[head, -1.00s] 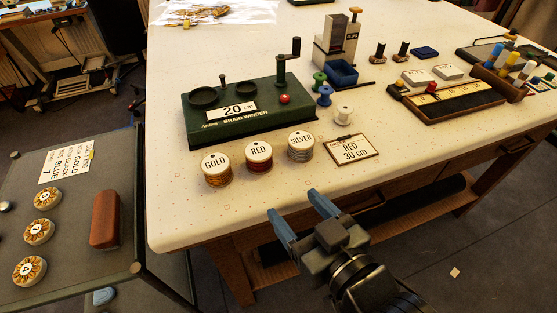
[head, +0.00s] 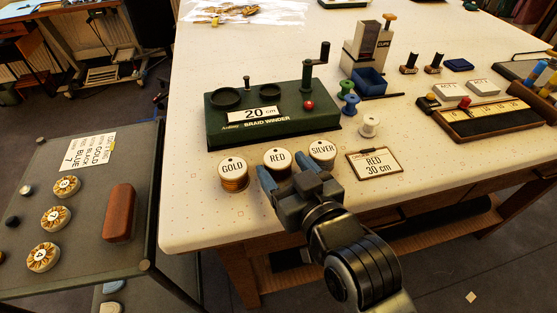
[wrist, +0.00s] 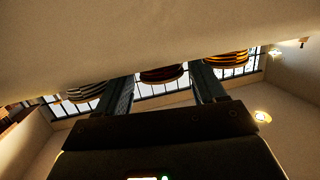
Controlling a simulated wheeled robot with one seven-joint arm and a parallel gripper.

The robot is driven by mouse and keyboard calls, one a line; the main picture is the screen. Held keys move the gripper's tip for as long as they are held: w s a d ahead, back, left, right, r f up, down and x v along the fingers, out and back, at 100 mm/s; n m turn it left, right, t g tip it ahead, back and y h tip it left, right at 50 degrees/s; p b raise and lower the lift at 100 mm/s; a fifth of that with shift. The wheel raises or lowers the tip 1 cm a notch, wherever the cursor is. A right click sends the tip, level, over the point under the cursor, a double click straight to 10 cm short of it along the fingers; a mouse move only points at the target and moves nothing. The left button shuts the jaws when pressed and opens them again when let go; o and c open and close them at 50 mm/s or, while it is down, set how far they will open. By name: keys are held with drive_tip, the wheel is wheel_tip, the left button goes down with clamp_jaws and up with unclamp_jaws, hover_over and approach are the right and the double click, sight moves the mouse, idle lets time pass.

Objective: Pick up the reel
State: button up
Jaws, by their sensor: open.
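Three labelled thread reels stand in a row near the table's front edge in the head view: GOLD (head: 233,172), RED (head: 277,156) and SILVER (head: 322,151). My gripper (head: 288,174) is open, low at the front of the RED reel, whose lower part is hidden behind the fingers. In the wrist view the dark red reel (wrist: 162,75) shows between and beyond my two fingers. The silver striped reel (wrist: 87,92) is to the left and the gold reel (wrist: 226,59) to the right, each outside the fingers. I cannot tell whether a finger touches a reel.
A green braid winder (head: 270,125) stands behind the reels. A RED 30 cm card (head: 375,163) lies to the right, with a white spool (head: 369,126) behind it. A side table (head: 85,215) at left holds medallions and a brown case. The table's front left corner is clear.

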sight(284, 170)
drive_tip(key=x, duration=0.3)
drive_tip(key=shift+w+a, duration=0.1)
drive_tip(key=c, duration=0.7)
